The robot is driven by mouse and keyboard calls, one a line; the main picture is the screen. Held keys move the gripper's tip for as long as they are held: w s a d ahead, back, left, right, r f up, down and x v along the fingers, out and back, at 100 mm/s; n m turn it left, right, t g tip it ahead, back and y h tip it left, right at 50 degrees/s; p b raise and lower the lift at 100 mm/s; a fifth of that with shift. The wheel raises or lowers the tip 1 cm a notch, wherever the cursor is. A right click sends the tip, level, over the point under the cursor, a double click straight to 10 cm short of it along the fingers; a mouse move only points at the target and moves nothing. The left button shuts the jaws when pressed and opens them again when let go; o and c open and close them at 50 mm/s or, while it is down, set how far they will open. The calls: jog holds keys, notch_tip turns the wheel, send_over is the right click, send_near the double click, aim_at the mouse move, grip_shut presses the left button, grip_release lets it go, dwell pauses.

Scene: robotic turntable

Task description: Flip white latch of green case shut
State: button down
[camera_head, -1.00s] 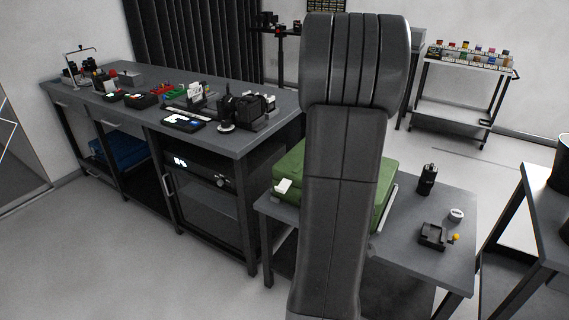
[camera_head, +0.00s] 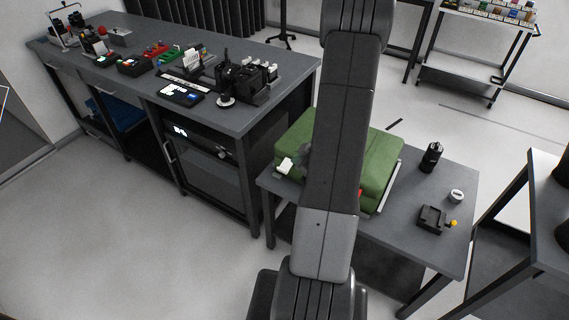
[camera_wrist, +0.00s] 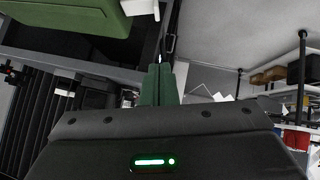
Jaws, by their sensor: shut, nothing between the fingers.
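The green case (camera_head: 297,137) sits on the small grey table, and my arm covers its middle. Its white latch (camera_head: 286,165) sticks out at the left end of its near side. In the wrist view, the underside and side of the case (camera_wrist: 75,15) fill the top left, with a white part (camera_wrist: 141,8), likely the latch, at its right end. My gripper (camera_wrist: 160,70) is shut and empty, its greenish fingers below and to the right of that white part, apart from it in the picture. In the head view the gripper is mostly hidden by my arm.
A long workbench (camera_head: 255,112) with tools stands close on the left. Another table stands at right.

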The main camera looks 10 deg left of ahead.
jog(key=p, duration=0.1)
send_over(279, 169)
jog(key=s+d, duration=0.2)
notch_tip(279, 169, down, 9)
jog(key=shift+w+d+f+p, duration=0.1)
jog(key=shift+f+p, duration=0.1)
jog(key=shift+f, duration=0.25)
jog(key=shift+w+d+f+p, duration=0.1)
jog(key=shift+f+p, duration=0.1)
jog(key=shift+f, duration=0.2)
jog(key=shift+f+b, duration=0.15)
jog(key=shift+b, duration=0.2)
